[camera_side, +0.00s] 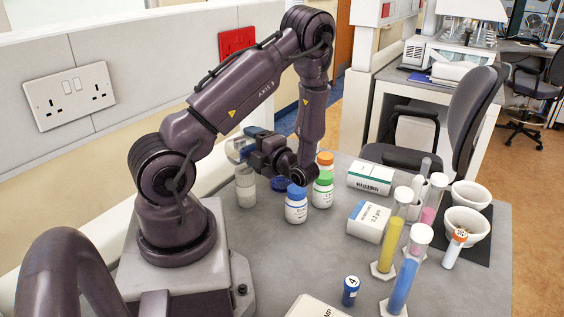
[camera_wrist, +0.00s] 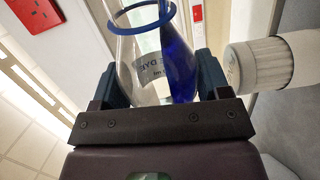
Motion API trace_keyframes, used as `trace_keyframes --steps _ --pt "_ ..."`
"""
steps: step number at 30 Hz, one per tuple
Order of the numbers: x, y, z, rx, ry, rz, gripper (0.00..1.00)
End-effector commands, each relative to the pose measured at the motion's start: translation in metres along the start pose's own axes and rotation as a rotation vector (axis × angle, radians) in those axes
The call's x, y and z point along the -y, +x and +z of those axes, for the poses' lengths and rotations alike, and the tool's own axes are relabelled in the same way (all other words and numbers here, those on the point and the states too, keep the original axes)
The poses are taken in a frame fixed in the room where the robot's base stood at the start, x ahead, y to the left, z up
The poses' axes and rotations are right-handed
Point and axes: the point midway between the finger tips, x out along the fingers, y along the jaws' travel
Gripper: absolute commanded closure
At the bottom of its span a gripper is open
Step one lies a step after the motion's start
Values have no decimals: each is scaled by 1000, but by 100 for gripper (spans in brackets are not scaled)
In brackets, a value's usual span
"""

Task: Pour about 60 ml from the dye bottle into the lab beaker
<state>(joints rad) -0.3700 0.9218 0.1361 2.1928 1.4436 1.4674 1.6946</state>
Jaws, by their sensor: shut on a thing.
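My gripper (camera_wrist: 162,82) is shut on the dye bottle (camera_wrist: 135,52), a clear glass bottle with a "DYE" label and a blue ring. In the wrist view its blue liquid lies along one side, so the bottle is tilted. The lab beaker is not clearly visible. A dark blue patch (camera_side: 279,184) shows low behind my gripper, partly hidden; I cannot tell if it belongs to the beaker. No liquid stream is visible.
Pill bottles (camera_side: 296,205) stand to the right. Cartons (camera_side: 370,178), filled cylinders (camera_side: 405,275) and mortars (camera_side: 466,224) occupy the right side.

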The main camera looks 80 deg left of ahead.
Motion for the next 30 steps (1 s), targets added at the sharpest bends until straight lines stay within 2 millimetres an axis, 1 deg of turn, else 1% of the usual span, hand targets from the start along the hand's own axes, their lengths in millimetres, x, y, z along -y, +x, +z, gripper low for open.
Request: trace_keyframes --steps 30 --pt "-3 0 -1 0 39 1 64"
